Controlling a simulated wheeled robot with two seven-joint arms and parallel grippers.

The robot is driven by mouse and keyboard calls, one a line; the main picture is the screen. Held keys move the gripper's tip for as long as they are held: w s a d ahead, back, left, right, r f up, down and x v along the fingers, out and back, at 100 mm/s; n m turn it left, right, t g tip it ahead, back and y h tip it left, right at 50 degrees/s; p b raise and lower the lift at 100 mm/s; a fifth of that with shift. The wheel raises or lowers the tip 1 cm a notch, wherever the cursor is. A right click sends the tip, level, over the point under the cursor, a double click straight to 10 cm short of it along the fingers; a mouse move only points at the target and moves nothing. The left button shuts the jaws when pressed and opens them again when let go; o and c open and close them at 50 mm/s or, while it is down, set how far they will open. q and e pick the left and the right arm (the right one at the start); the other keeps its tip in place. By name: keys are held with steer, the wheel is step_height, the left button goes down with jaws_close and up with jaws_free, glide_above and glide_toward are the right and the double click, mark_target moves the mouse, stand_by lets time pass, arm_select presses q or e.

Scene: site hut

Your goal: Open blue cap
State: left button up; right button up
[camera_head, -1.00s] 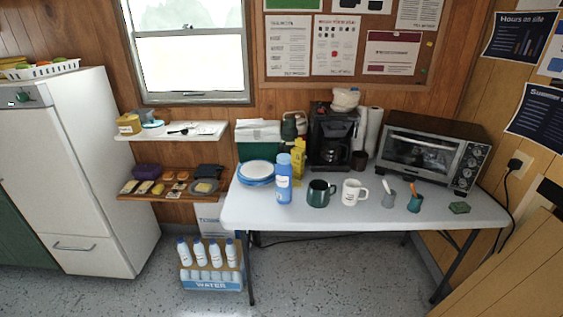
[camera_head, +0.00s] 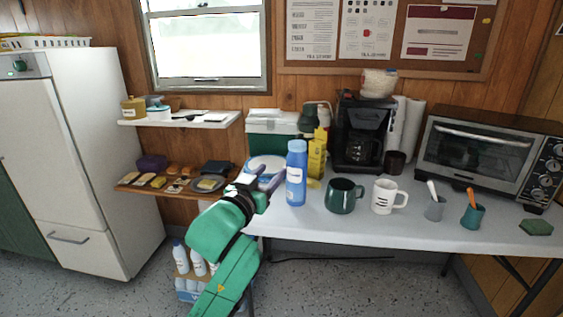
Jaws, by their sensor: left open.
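My left gripper (camera_head: 272,180) comes in from the lower left on a green arm. Its open fingers are just left of the bottle, at about the height of its middle and below the cap. I cannot tell whether a finger touches the bottle. My right gripper is not in view.
A green mug (camera_head: 341,196) and a white mug (camera_head: 384,197) stand right of the bottle. A yellow carton (camera_head: 317,155), a coffee maker (camera_head: 361,135) and a toaster oven (camera_head: 487,155) stand behind. A blue-rimmed plate stack (camera_head: 262,163) is partly hidden by my gripper. The white table (camera_head: 400,230) has bare room in front.

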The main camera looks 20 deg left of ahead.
mark_target(293, 148)
arm_select(q)
steer(key=w, duration=1.3)
steer(key=shift+w+d, duration=0.1)
steer(key=shift+w, duration=0.3)
jaws_close()
